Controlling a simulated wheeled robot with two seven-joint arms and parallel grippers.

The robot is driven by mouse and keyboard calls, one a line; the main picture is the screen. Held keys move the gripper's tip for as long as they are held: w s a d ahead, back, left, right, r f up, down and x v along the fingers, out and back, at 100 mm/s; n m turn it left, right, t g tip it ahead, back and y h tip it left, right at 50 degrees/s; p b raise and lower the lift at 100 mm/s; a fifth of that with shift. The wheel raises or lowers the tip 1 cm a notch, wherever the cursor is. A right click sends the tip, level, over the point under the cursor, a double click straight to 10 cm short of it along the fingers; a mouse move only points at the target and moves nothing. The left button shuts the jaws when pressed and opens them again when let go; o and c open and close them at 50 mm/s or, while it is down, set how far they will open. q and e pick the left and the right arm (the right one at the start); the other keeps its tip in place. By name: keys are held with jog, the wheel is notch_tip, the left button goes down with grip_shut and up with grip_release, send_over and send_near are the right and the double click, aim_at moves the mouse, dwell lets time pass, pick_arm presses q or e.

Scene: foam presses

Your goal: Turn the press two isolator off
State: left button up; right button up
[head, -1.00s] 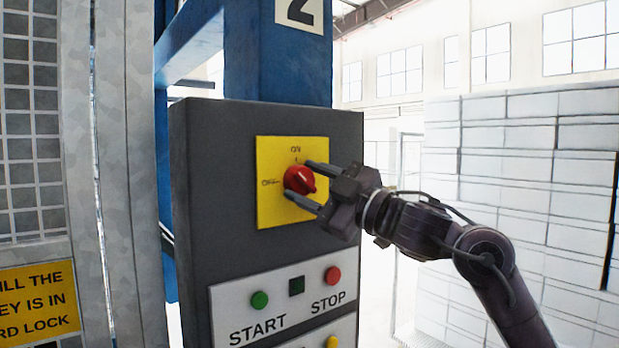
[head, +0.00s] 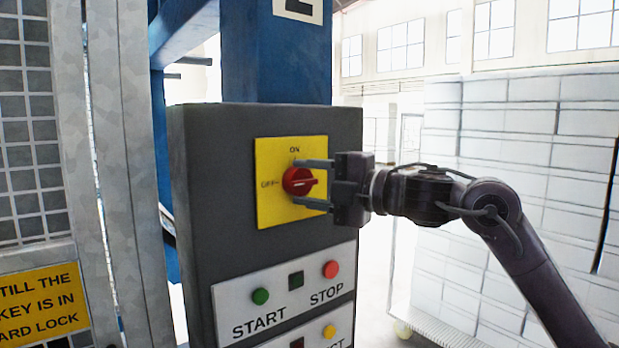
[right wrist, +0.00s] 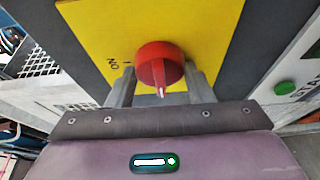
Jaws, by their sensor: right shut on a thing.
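The press two isolator is a red rotary knob (head: 299,181) on a yellow plate (head: 272,205), with ON printed at the top and OFF at the left. Its raised ridge lies level, in line with the OFF mark. My right gripper (head: 314,183) comes from the right, shut on the knob with one finger above and one below. In the right wrist view the knob (right wrist: 158,62) sits between the fingers, and a white mark shows at the ridge's near end. My left gripper is not in view.
Below the plate, a white panel carries a green START button (head: 260,296) and a red STOP button (head: 330,269). A mesh guard with a yellow sign (head: 42,308) stands at the left. White stacked blocks (head: 520,200) stand behind my right arm.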

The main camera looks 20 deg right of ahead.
dwell(0.3)
jog(key=o, duration=1)
jog(key=b+v, duration=0.4)
jog(key=v, duration=0.3)
jog(key=shift+s+d, duration=0.25)
